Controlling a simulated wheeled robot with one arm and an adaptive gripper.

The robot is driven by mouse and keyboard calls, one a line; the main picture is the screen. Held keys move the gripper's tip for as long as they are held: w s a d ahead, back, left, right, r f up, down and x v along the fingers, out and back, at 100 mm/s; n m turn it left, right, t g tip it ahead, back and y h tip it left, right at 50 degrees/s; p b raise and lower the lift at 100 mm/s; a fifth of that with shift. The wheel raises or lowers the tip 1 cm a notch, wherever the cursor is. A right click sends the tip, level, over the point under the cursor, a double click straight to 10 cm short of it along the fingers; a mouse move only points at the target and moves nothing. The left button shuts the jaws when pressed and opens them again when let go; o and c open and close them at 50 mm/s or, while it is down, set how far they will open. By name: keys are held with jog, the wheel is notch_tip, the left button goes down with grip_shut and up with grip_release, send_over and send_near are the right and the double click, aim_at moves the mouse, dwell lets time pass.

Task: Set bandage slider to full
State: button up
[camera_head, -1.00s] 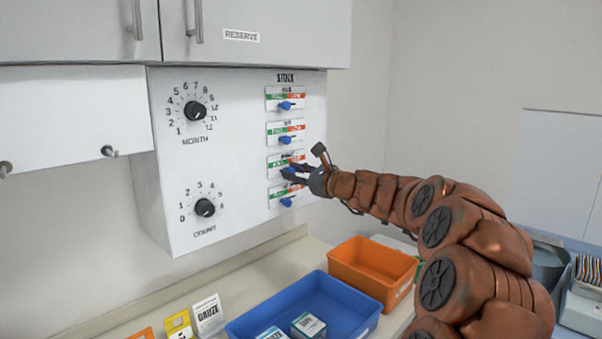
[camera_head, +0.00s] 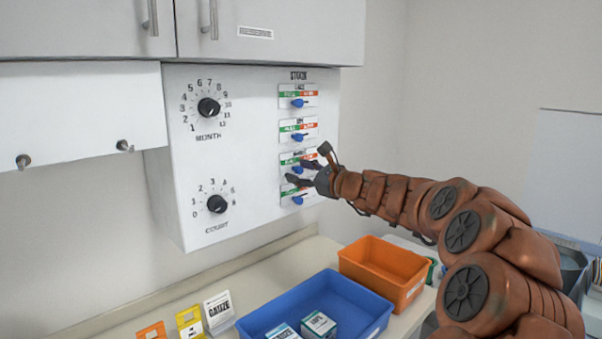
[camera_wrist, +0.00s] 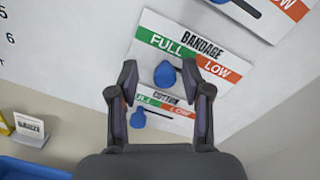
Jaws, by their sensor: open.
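The bandage slider plate (camera_wrist: 222,50) reads BANDAGE, with a green FULL part on the left and a red LOW part on the right. Its blue knob (camera_wrist: 165,74) shows between my open fingers in the wrist view, nearer the FULL side. In the head view the knob (camera_head: 297,170) shows between the fingers, third from the top in the slider column. My gripper (camera_wrist: 162,84) is open, one finger on each side of the knob; I cannot tell whether either touches it.
The cotton slider knob (camera_wrist: 138,118) is just below, close to my left finger. Two more sliders, one with a blue knob (camera_head: 298,103), are above. MONTH (camera_head: 208,108) and COUNT (camera_head: 217,203) dials are left. Blue (camera_head: 378,323) and orange (camera_head: 412,292) bins stand below.

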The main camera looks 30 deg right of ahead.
jog(key=shift+s+d, duration=0.1)
jog(key=shift+s, duration=0.05)
jog(key=shift+s+d, duration=0.15)
jog(key=shift+s, duration=0.2)
jog(key=v, duration=1.1)
jog(key=shift+a, duration=0.2)
